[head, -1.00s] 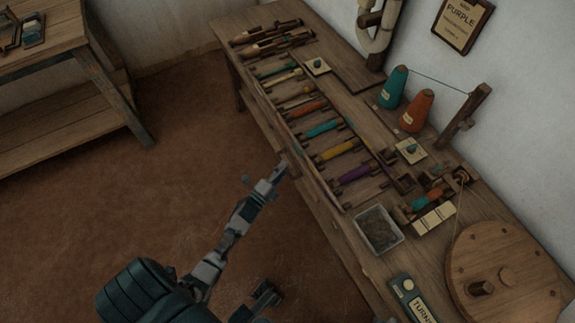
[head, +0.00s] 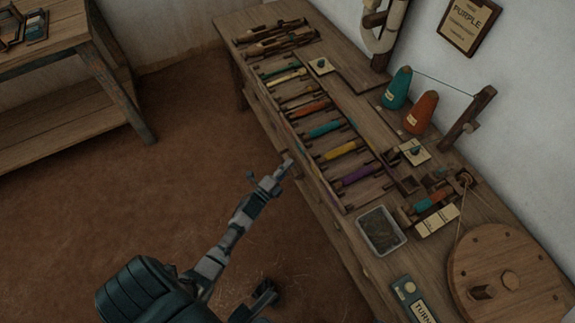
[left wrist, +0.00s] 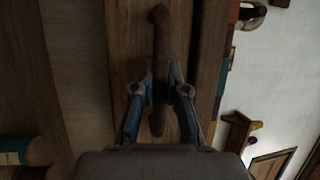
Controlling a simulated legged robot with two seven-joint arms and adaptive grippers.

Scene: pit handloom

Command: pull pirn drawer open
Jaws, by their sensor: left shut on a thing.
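My left gripper (head: 284,166) is at the front face of the long wooden bench, below the rack of pirns. In the left wrist view its two blue-grey fingers (left wrist: 161,82) stand on either side of a brown bar handle (left wrist: 159,28) and are shut on it. The handle is mounted on a plain wooden drawer front (left wrist: 125,45). The head view is too small to show how far the drawer stands out, and its inside is not visible. A dark part (head: 265,295) at the bottom of the head view may be my right gripper; its jaws are unclear.
The bench top holds several coloured pirns (head: 325,129), a grey tray (head: 381,230), teal (head: 397,88) and orange (head: 421,113) cones, and a round wooden wheel (head: 510,275). Brown floor (head: 170,190) is clear left of the bench. A wooden table (head: 60,60) stands at upper left.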

